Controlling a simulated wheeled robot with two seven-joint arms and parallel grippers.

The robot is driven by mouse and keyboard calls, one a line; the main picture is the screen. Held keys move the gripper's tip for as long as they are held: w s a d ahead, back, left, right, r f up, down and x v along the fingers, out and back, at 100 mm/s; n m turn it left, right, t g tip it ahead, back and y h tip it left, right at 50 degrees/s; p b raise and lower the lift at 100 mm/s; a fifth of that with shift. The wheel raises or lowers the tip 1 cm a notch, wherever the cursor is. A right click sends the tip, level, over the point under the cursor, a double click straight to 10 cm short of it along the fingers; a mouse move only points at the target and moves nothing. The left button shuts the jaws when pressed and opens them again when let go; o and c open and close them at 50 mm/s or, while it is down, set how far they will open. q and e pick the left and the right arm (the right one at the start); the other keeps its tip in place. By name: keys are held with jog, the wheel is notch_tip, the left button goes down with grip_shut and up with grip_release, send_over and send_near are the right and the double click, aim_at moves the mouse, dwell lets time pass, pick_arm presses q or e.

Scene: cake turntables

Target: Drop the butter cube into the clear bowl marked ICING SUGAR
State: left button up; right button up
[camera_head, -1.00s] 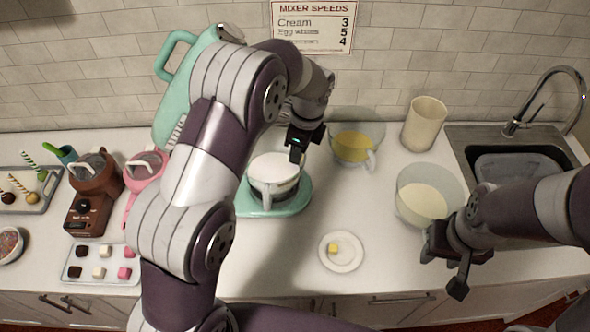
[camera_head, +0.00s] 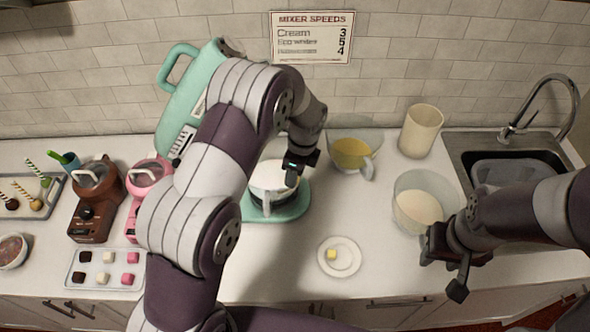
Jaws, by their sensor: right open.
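The yellow butter cube (camera_head: 332,254) lies on a small white plate (camera_head: 340,269) at the front of the counter. A clear bowl with pale powder (camera_head: 420,203) stands to the right, and a clear jug with yellow content (camera_head: 353,152) stands at the back; no ICING SUGAR label is legible on either. My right gripper (camera_head: 447,272) is open and empty, in front of the pale-powder bowl and right of the plate. My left gripper (camera_head: 293,177) is over the mixer's bowl (camera_head: 270,187); its fingers are too dark and small to tell whether open or shut.
The mint mixer (camera_head: 190,100) has its head tilted up, partly hidden by my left arm. A cream canister (camera_head: 421,130) and a sink (camera_head: 480,140) are at the back right. A tray of coloured cubes (camera_head: 105,283) lies front left. Counter around the plate is clear.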

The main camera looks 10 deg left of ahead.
pick_arm(q)
jog(key=shift+r, duration=0.2)
jog(key=r, duration=0.2)
jog(key=r+b, duration=0.1)
jog(key=r, duration=0.1)
jog(key=d+r+b, duration=0.1)
jog(key=r, duration=0.1)
jog(key=shift+s+a+r+n, duration=0.15)
jog(key=shift+s+r+n, duration=0.3)
jog(key=shift+r, duration=0.45)
jog(key=s+a+n+t+h, duration=0.1)
jog(key=s+a+n, duration=0.1)
jog(key=s+n, duration=0.75)
jog(key=s+a+n+h, duration=0.1)
jog(key=s+a+n, duration=0.2)
jog(key=s+n, duration=0.65)
notch_tip(320, 180, down, 9)
jog(key=b, duration=0.8)
jog(key=shift+s+d+r+m, duration=0.15)
jog(key=shift+s+r+m, duration=0.05)
jog(key=shift+m, duration=0.25)
